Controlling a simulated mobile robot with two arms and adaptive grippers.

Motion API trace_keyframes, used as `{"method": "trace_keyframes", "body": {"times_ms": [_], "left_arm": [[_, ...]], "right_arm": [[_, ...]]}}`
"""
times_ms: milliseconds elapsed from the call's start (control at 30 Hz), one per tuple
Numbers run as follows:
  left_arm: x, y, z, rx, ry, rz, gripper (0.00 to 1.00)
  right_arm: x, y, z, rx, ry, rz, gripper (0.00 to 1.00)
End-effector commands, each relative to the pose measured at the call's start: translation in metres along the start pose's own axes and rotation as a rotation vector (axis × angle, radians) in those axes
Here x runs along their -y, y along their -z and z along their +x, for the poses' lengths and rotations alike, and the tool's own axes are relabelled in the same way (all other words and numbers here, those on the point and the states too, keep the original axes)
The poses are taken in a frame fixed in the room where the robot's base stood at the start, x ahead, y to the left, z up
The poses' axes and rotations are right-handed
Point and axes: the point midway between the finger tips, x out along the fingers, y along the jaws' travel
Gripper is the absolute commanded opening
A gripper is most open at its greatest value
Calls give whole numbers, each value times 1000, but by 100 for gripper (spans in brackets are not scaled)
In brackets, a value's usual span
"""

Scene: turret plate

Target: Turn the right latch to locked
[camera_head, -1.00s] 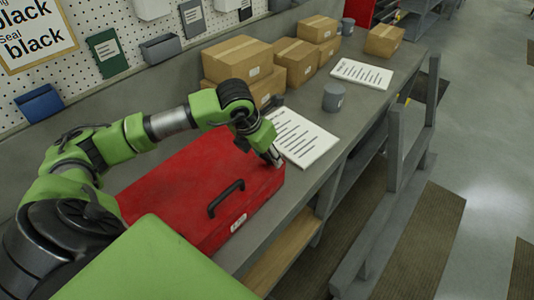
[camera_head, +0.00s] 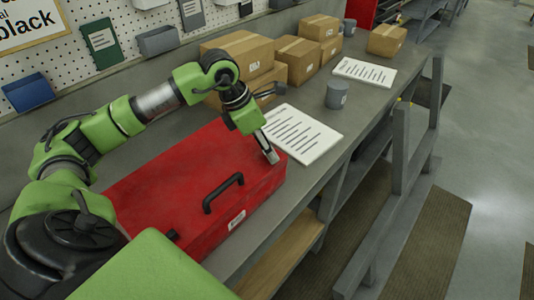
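A red toolbox (camera_head: 165,180) lies shut on the grey workbench, with a black handle (camera_head: 223,193) by its front edge. A small dark latch (camera_head: 172,235) shows at the near left end of that edge. The right latch is not visible; my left gripper is over the far right corner where it may be hidden. My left gripper (camera_head: 271,157) points down at that corner, its fingertips at or just above the lid. Its fingers overlap from this angle, so I cannot tell their opening or contact. My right gripper is not in view.
A printed sheet (camera_head: 300,134) lies just right of the toolbox, with a grey cup (camera_head: 336,95) beyond it. Cardboard boxes (camera_head: 293,60) stand along the back of the bench (camera_head: 330,160). Pegboard bins (camera_head: 158,41) hang on the wall behind.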

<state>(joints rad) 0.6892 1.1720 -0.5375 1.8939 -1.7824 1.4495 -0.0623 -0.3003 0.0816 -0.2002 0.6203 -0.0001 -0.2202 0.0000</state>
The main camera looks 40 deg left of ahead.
Motion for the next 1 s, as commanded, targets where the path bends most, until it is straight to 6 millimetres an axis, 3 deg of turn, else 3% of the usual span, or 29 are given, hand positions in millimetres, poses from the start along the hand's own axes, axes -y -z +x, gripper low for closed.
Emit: {"method": "trace_keyframes", "body": {"times_ms": [300, 1000], "left_arm": [[-4, -1, 1, 3, 115, 277, 19], [-9, -5, 1, 1, 347, 841, 19]], "right_arm": [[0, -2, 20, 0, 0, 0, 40], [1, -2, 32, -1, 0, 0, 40]]}}
